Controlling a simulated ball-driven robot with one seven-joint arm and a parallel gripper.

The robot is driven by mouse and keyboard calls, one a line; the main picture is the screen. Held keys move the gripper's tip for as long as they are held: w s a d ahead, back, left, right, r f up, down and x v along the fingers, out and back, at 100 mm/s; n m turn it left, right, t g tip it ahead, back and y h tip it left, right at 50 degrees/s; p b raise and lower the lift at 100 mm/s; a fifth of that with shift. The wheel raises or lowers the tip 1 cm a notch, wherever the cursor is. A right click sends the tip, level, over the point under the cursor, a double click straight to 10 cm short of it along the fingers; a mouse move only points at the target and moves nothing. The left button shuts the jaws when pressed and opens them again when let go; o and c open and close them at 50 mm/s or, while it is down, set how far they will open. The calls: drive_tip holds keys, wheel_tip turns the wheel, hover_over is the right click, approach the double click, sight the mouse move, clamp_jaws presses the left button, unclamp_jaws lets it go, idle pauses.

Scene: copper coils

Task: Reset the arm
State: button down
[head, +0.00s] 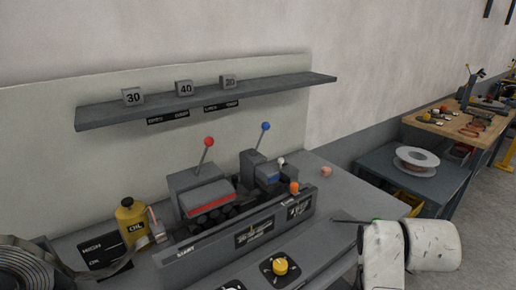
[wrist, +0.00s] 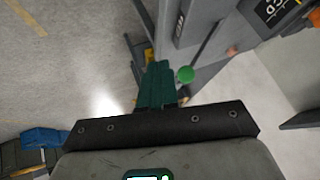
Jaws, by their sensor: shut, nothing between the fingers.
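My gripper (wrist: 158,68) shows in the wrist view as two teal fingers pressed together, with nothing between them. It points over the grey floor, beside the edge of a grey bench. A green ball-shaped knob (wrist: 185,75) appears just right of the fingers; I cannot tell how far it is from them. In the head view my white arm is at the lower right, beside the bench's right end, and the fingers are not clear there.
The grey bench (head: 345,187) carries a machine with a red-knobbed lever (head: 208,142) and a blue-knobbed lever (head: 266,126), a yellow oil can (head: 131,222) and a metal coil (head: 25,268). A wall shelf (head: 282,89) holds numbered blocks. Open floor (head: 480,225) lies right.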

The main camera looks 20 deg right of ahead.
drive_tip(key=s+a+f+n+g+y, duration=0.2)
drive_tip(key=s+a+f+n, duration=0.4)
drive_tip(key=s+f, duration=0.3)
drive_tip(key=s+a+f+n+g+y, duration=0.2)
drive_tip(key=s+a+f+n, duration=0.4)
drive_tip(key=s+f, duration=0.4)
drive_tip(key=s+g, duration=0.1)
drive_tip(key=s, duration=0.5)
drive_tip(key=shift+s+a+f, duration=0.3)
drive_tip(key=shift+s+a, duration=0.05)
drive_tip(key=shift+s, duration=0.05)
